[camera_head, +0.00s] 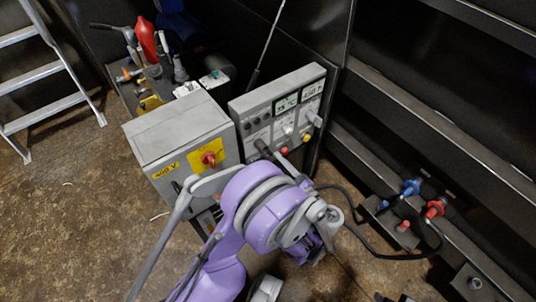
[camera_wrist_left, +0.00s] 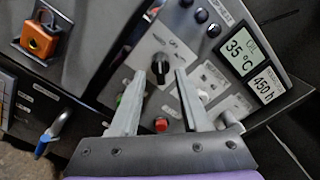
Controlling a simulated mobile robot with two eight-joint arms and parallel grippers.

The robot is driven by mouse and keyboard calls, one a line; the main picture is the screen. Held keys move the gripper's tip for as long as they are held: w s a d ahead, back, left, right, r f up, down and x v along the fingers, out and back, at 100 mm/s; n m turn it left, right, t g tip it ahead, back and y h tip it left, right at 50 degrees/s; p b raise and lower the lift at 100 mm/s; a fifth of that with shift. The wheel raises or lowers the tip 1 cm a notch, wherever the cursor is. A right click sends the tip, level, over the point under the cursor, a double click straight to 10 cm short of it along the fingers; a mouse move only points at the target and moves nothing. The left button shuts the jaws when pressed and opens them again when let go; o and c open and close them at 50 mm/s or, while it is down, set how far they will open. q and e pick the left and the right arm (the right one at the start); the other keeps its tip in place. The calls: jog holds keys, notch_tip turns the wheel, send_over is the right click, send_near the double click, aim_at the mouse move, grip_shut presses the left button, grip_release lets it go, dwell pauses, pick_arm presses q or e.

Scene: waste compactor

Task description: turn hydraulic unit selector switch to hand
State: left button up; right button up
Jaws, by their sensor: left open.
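In the head view the gripper (camera_head: 275,156) is partly hidden at the panel's front. My right gripper is not in view.
A red button (camera_wrist_left: 161,124) shows between the fingers; displays (camera_wrist_left: 240,50) are to the right. A grey cabinet (camera_head: 165,130) with a red rotary switch (camera_head: 208,158) stands left of the panel. An orange padlock (camera_wrist_left: 38,40) and hose couplings (camera_head: 410,187) are nearby.

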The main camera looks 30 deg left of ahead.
pick_arm(q)
jog(key=v, duration=0.5)
jog(key=shift+d, duration=0.15)
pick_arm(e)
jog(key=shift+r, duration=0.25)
pick_arm(q)
jog(key=s+a+n+g+h, duration=0.3)
jog(key=s+a+n+h, duration=0.1)
jog(key=s+a+h, duration=0.25)
jog(key=s+d+r+n+h, duration=0.2)
jog(key=s+d+n+h, duration=0.4)
jog(key=s+n+h, duration=0.4)
notch_tip(320, 180, up, 23)
jog(key=t+p, duration=0.1)
jog(key=p, duration=1.9)
jog(key=shift+d+f+m, duration=0.2)
jog(key=shift+d+m, duration=0.1)
jog(key=shift+d, duration=0.2)
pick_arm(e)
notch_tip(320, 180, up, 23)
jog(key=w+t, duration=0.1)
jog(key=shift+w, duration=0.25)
